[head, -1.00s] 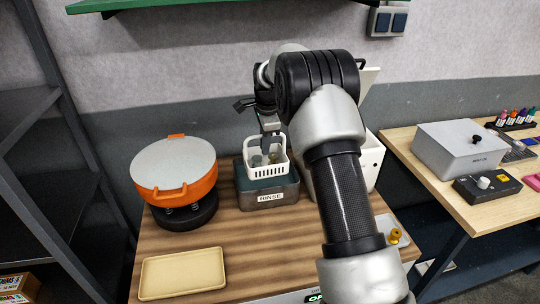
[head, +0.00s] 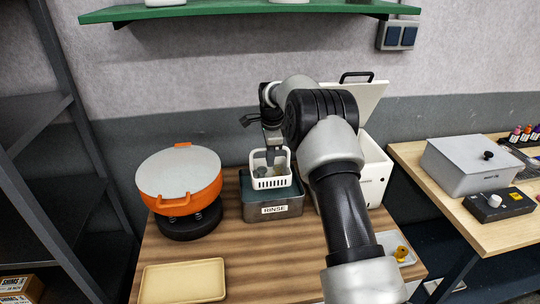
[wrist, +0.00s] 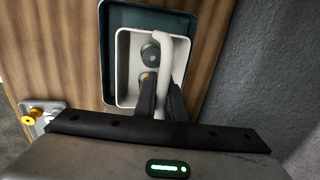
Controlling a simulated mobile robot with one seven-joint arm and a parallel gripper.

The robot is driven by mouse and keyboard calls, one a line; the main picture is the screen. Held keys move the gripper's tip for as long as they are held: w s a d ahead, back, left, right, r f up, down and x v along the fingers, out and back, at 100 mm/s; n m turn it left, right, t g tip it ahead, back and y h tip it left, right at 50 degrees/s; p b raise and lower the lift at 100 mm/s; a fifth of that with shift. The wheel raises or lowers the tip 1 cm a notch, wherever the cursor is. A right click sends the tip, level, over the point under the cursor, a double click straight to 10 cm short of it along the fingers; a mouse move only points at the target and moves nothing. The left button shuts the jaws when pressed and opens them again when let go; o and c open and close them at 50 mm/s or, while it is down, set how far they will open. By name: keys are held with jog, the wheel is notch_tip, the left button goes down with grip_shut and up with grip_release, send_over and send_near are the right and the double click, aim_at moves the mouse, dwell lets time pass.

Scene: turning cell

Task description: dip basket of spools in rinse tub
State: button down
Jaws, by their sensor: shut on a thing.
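The white basket (head: 271,182) hangs upright at the rinse tub (head: 272,208), a grey-green box labelled RINSE. Its lower part shows in front of the tub's opening; I cannot tell how far it reaches inside. My gripper (head: 271,152) is above it, shut on its handle. In the wrist view, the fingers (wrist: 161,100) close on the pale handle of the basket (wrist: 124,75), and the tub's dark rim (wrist: 115,20) surrounds the basket. Dark and brass-coloured spools (wrist: 150,55) lie in the basket, partly hidden by the handle and fingers.
An orange pan-like vessel (head: 180,181) on a black base stands left of the tub. A tan tray (head: 183,281) lies at the front left. A white box with an open lid (head: 372,170) stands right, partly behind my arm. Bare wood lies in front of the tub.

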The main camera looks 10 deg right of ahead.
jog(key=shift+f+b, duration=3)
jog(key=shift+f, duration=2.45)
jog(key=shift+r, duration=0.1)
notch_tip(320, 180, up, 12)
jog(key=p, duration=0.7)
jog(key=shift+r, duration=0.15)
dwell(0.6)
jog(key=shift+r+p, duration=0.7)
jog(key=shift+r, duration=0.8)
